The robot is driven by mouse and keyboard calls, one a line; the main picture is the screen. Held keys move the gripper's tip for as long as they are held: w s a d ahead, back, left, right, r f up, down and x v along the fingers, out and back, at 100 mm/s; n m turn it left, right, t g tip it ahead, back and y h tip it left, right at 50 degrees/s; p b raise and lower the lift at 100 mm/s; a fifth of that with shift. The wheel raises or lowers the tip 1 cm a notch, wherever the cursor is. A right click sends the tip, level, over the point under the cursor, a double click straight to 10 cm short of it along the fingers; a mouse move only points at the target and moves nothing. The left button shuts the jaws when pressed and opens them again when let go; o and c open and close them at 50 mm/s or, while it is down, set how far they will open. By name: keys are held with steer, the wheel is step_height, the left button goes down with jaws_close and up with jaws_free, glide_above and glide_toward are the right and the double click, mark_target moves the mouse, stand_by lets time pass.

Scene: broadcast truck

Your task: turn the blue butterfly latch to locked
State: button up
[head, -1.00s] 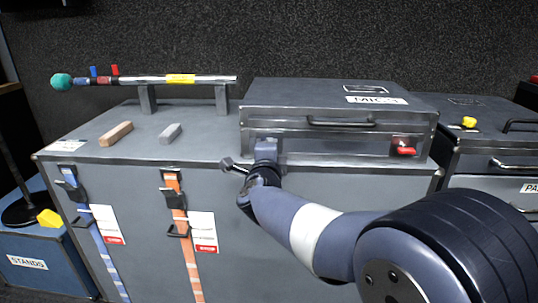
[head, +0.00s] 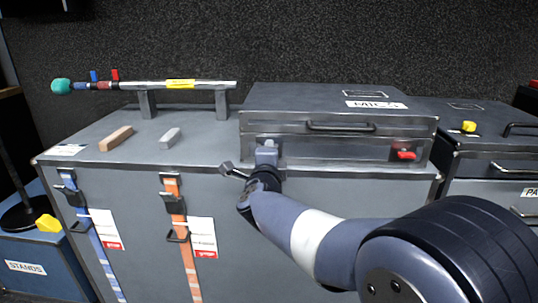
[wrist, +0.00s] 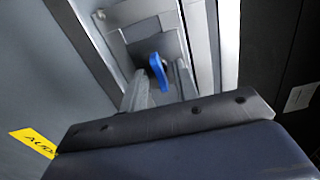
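The blue butterfly latch (wrist: 158,72) shows in the wrist view as a small blue wing in a grey recessed plate on a case front. In the head view it is hidden behind my gripper (head: 266,150), at the left front of the grey case labelled MICS (head: 310,97). In the wrist view my gripper (wrist: 163,82) has its two grey fingers apart, one on each side of the blue wing. A gap shows on the left of the wing; I cannot tell whether the right finger touches it.
A red latch (head: 405,155) is at the right of the same case front. A handle (head: 340,127) crosses the front between. A larger grey case (head: 130,175) stands beneath, with blue and orange straps. A microphone pole (head: 150,84) lies on supports at the left.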

steer(key=s+p, duration=0.2)
steer(key=s, duration=0.8)
steer(key=shift+s+a, duration=0.15)
steer(key=shift+s, duration=0.25)
steer(key=shift+w, duration=0.1)
steer(key=w+b, duration=0.1)
steer(key=w, duration=0.9)
steer(key=shift+w+b, duration=0.3)
steer(key=shift+w, duration=0.05)
steer(key=shift+s, duration=0.1)
